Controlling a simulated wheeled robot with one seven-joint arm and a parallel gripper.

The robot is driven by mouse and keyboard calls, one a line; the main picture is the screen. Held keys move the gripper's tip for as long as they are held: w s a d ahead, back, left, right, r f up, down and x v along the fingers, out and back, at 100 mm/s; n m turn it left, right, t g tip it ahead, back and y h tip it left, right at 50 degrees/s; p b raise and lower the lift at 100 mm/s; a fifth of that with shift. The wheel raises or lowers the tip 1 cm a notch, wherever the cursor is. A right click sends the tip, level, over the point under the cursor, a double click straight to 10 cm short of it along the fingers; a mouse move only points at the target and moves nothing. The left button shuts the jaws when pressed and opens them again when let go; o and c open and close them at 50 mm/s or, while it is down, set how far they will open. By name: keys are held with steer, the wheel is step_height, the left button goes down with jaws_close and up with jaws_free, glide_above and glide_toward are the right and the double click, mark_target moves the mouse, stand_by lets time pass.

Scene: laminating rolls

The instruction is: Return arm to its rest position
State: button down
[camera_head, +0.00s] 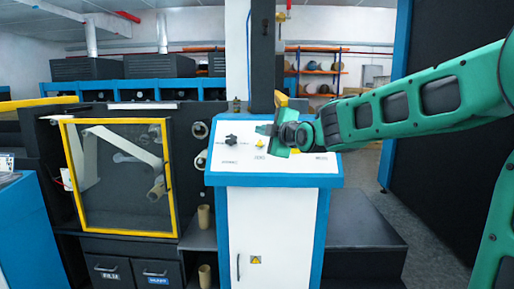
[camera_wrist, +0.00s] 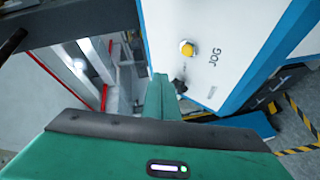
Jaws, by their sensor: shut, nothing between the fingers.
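My gripper (camera_head: 268,131) is in front of the sloped control panel (camera_head: 222,158) of the white and blue console, at the end of my green arm reaching in from the right. In the wrist view my green gripper fingers (camera_wrist: 160,92) are together and empty. A yellow button (camera_wrist: 187,48) labelled JOG is on the white panel beyond the fingertips, apart from them. The button also shows in the head view (camera_head: 260,144), just left of the gripper. A black knob (camera_head: 231,140) is left of the button. My gripper hides the panel's right part.
A yellow-framed guard door (camera_head: 120,232) covers rollers at left. Cardboard-coloured tubes (camera_head: 204,217) stand between it and the console (camera_head: 270,235). A dark low block (camera_head: 365,222) is at right, beneath my arm. Shelves (camera_head: 318,72) stand far behind. Hazard-striped tape (camera_wrist: 300,112) marks the floor.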

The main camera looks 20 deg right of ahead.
steer(key=s+d+f+m+g+h, duration=0.4)
steer(key=s+d+f+m+g, duration=0.45)
steer(key=s+d+f, duration=0.75)
steer(key=s+f+m+g, duration=0.2)
steer(key=s+f+m, duration=0.2)
steer(key=s, duration=0.6)
steer(key=s+f+m+g, duration=0.3)
steer(key=s+f+m, duration=0.1)
steer(key=s, duration=0.7)
steer(key=s+f+m+g+y, duration=0.1)
steer(key=s+f+m+g, duration=0.2)
steer(key=s+m, duration=0.3)
steer(key=s+d+f, duration=0.1)
steer(key=s, duration=0.3)
steer(key=shift+s+m, duration=0.35)
steer(key=shift+s, duration=0.05)
steer(key=shift+f, duration=0.1)
steer(key=shift+w+f, duration=0.3)
steer(key=shift+w, duration=0.35)
